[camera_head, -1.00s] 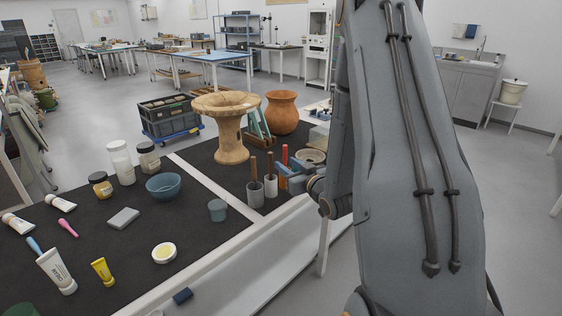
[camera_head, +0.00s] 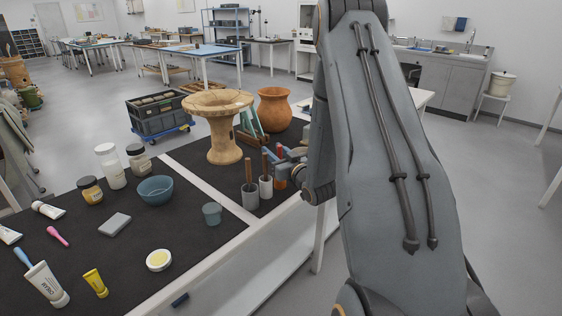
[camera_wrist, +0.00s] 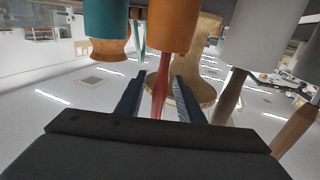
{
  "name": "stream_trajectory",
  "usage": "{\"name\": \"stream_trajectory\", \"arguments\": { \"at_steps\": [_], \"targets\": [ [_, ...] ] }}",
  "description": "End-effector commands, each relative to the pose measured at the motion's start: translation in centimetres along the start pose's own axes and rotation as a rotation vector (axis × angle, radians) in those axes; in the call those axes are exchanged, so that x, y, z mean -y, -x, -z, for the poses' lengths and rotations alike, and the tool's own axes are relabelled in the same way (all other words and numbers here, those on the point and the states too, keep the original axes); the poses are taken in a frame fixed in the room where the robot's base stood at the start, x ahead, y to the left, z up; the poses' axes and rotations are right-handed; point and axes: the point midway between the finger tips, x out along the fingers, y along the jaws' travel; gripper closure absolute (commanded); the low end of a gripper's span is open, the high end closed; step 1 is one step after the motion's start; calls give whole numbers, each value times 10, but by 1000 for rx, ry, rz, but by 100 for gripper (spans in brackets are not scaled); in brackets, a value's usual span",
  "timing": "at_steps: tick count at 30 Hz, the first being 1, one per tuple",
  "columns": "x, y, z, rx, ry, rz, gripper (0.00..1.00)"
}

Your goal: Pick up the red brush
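The red brush (camera_wrist: 160,92) stands handle-up in an orange holder (camera_wrist: 172,28), which shows upside down in the wrist view. My gripper (camera_wrist: 158,80) is open, with one dark finger on each side of the red handle. A gap shows between the handle and each finger. In the head view my gripper (camera_head: 280,156) is at the right edge of the dark table, above the orange holder (camera_head: 281,182). The brush is mostly hidden there behind the gripper.
Two grey holders with brown-handled tools, one left (camera_head: 250,197) and one nearer the gripper (camera_head: 265,187), stand close by. A large tan pedestal vessel (camera_head: 222,140) and an orange jar (camera_head: 273,108) stand behind. A blue bowl (camera_head: 159,190) and tubes lie farther left.

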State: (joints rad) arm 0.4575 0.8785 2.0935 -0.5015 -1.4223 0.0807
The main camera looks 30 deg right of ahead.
Motion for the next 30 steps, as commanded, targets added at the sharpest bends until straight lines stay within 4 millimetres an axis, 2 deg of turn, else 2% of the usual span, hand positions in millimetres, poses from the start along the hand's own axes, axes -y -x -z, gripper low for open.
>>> {"name": "stream_trajectory", "arguments": {
  "at_steps": [9, 11, 15, 16, 25, 30],
  "targets": [
    [-2, -6, 0, 0, 0, -3, 65],
    [-2, -6, 0, 0, 0, -3, 74],
    [-2, -6, 0, 0, 0, -3, 98],
    [-2, -6, 0, 0, 0, -3, 100],
    [-2, -6, 0, 0, 0, -3, 100],
    [-2, -6, 8, -1, 0, -3, 100]
  ]
}}
